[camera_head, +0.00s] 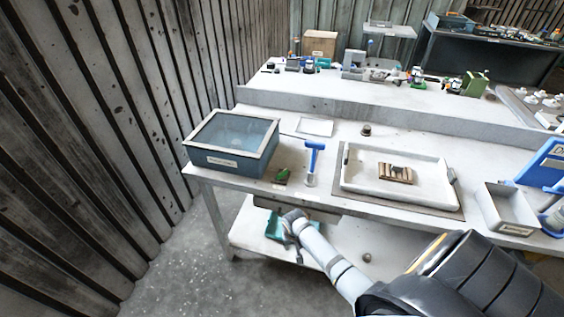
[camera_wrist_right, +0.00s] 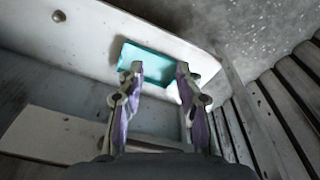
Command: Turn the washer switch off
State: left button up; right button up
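A blue-grey box with a clear lid and a front label (camera_head: 232,146), probably the washer, stands at the left end of the bench. A small green switch-like part on a brown base (camera_head: 283,176) sits in front of it, to the right. I cannot tell its on or off position. My right gripper (camera_wrist_right: 158,70) is open and empty, below the bench top near the lower shelf, well under the switch. A teal bin (camera_wrist_right: 160,62) lies beyond its fingertips, apart from them as far as I can tell. My left gripper is not in view.
A blue-handled tool (camera_head: 313,160) stands right of the switch. A white tray (camera_head: 352,180) holds a brown block with a part (camera_head: 397,173). A grey bin (camera_head: 506,208) stands at right. The bench's front edge lies above my right arm. A slatted wall closes the left side.

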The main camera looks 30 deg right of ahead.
jog(key=w+r+m+p, duration=0.1)
jog(key=w+r, duration=0.2)
jog(key=r, duration=0.7)
jog(key=w+r+m+p, duration=0.1)
jog(key=w+r+p, duration=0.15)
jog(key=r, duration=0.75)
notch_tip(320, 180, up, 7)
jog(key=m+b, duration=0.1)
jog(key=m, duration=0.4)
send_over(283, 171)
jog(key=s+a, duration=0.2)
jog(key=s, duration=0.1)
jog(key=shift+a+r+g, duration=0.2)
jog(key=shift+g, duration=0.2)
notch_tip(283, 171, up, 6)
jog(key=w+d+m+y, duration=0.1)
jog(key=w+d+m, duration=0.1)
jog(key=w+m, duration=0.15)
jog(key=shift+g, duration=0.3)
jog(key=f, duration=0.3)
jog(key=f+p, duration=0.1)
jog(key=f, duration=0.6)
jog(key=shift+s+d+f+p, duration=0.15)
jog(key=shift+s+p, duration=0.15)
jog(key=shift+p, duration=0.05)
jog(key=shift+c, duration=0.3)
grip_shut()
